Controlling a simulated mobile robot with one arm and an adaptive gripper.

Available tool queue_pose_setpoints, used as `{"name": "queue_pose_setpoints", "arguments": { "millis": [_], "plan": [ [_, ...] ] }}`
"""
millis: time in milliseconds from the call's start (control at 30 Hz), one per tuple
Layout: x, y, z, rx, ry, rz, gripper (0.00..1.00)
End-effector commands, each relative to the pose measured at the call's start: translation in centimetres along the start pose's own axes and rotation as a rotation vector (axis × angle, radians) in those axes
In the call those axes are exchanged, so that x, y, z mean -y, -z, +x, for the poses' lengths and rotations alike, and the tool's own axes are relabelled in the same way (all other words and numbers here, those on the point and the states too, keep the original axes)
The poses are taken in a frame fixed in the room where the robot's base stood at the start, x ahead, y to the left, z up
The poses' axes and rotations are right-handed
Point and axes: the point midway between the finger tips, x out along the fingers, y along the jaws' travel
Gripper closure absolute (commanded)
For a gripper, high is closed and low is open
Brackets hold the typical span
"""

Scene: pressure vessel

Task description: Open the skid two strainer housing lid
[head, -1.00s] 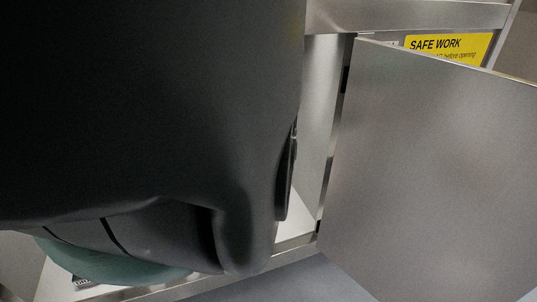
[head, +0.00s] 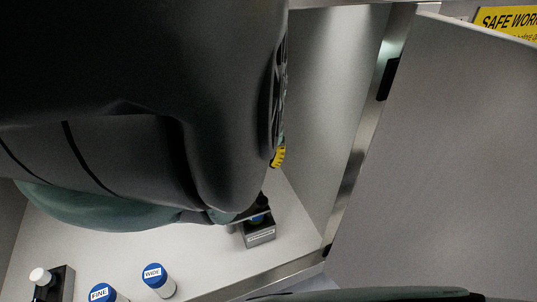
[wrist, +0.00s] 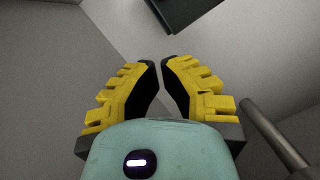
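I cannot pick out a strainer housing or its lid in either view. My gripper (wrist: 159,62) shows in the wrist view. Its yellow, black-padded fingers lean together, with only a thin gap at the tips and nothing seen between them. Pale grey panels fill the view beyond the tips. In the head view my dark arm covers the left and upper middle, and a bit of yellow finger (head: 278,156) shows past its edge, inside an open cabinet above its white floor (head: 215,262). A small grey labelled block (head: 260,236) stands below that finger, partly hidden by my arm.
An open grey door (head: 440,160) fills the right, with a yellow SAFE WORK sign (head: 506,19) behind. Blue-capped FINE (head: 103,293) and WIDE (head: 155,275) containers stand at the front, beside a black block with a white knob (head: 40,276). A grey bar (wrist: 274,133) lies right of the gripper.

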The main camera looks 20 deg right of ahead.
Motion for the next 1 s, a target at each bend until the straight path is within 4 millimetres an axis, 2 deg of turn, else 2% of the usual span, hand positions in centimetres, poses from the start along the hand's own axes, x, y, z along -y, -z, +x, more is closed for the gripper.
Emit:
{"name": "queue_pose_setpoints", "arguments": {
  "millis": [33, 200, 233, 267, 300, 600, 1000],
  "plan": [
    [0.0, 0.1, 1.8, 0.002, 0.000, 0.001, 1.00],
    [0.0, 0.0, 5.4, 0.005, 0.000, -0.001, 1.00],
    [0.0, -0.1, 5.6, 0.005, 0.000, -0.001, 1.00],
    [0.0, -0.7, 4.6, 0.005, 0.000, -0.001, 1.00],
    [0.0, -1.1, 4.5, 0.003, 0.000, 0.000, 1.00],
    [0.0, -3.3, 5.7, 0.005, 0.000, 0.000, 1.00],
    [0.0, -3.8, 6.3, 0.001, -0.001, 0.000, 1.00]
  ]
}}
